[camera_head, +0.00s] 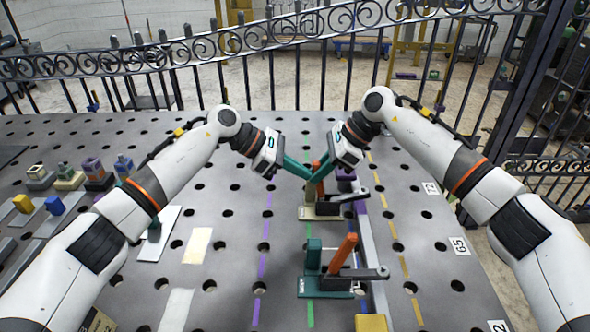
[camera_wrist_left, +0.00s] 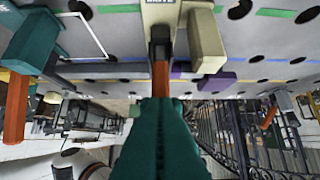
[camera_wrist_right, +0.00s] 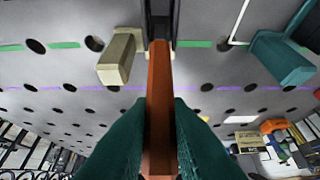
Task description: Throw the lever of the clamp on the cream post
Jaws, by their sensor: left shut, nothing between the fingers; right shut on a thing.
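The cream clamp's base (camera_head: 310,213) is on the perforated table, in the middle of the head view. Its cream post shows in the right wrist view (camera_wrist_right: 118,58) and the left wrist view (camera_wrist_left: 206,42). Its orange lever (camera_wrist_right: 160,95) stands up from the dark clamp arm. My right gripper (camera_head: 317,178) is shut on this lever, with a green finger on each side. My left gripper (camera_head: 306,173) is shut and empty just left of the lever. Whether its fingertips touch the lever I cannot tell. The fingers partly hide the post in the head view.
A teal clamp (camera_head: 313,285) with a tilted orange lever (camera_head: 342,255) stands nearer me. A purple block (camera_head: 346,176) is just behind the cream clamp. Small coloured blocks stand at the far left. A dark iron fence (camera_head: 300,90) runs behind the table.

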